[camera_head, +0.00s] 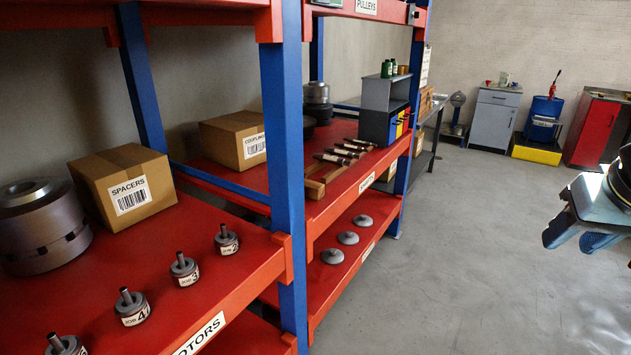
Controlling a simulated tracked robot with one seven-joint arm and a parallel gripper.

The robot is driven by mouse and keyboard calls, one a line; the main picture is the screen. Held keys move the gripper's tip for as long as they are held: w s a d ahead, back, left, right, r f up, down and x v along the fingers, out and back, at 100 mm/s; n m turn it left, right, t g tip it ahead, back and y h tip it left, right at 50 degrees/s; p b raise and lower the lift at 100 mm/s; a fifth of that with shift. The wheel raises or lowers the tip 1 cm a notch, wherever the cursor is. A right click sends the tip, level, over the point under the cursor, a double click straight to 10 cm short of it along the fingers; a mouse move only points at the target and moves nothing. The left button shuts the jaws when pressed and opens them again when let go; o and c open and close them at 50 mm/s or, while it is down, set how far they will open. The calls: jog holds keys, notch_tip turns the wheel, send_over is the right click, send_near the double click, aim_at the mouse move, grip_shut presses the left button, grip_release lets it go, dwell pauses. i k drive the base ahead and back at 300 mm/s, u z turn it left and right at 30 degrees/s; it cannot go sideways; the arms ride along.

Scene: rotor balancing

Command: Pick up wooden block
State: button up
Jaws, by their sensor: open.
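Wooden pieces lie on the middle red shelf. A short light-brown wooden block (314,188) shows at the near end, just right of the blue upright. A longer wooden strip runs behind it under several dark shafts (340,158). I cannot tell whether the block and the strip are separate. My gripper (578,238) is at the right edge, with blue fingers apart and nothing seen between them. It is over the open floor, well to the right of the shelf and far from the block. Part of it is cut off by the frame.
A blue upright (284,150) stands left of the block. The near shelf holds a spacers box (122,185) and several small rotors (184,268). Grey discs (348,238) lie on the shelf below. The grey floor (470,270) between shelves and gripper is clear.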

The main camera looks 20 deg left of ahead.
aim_at(313, 191)
jog(key=u, duration=0.3)
jog(key=i, duration=1.15)
jog(key=u, duration=0.4)
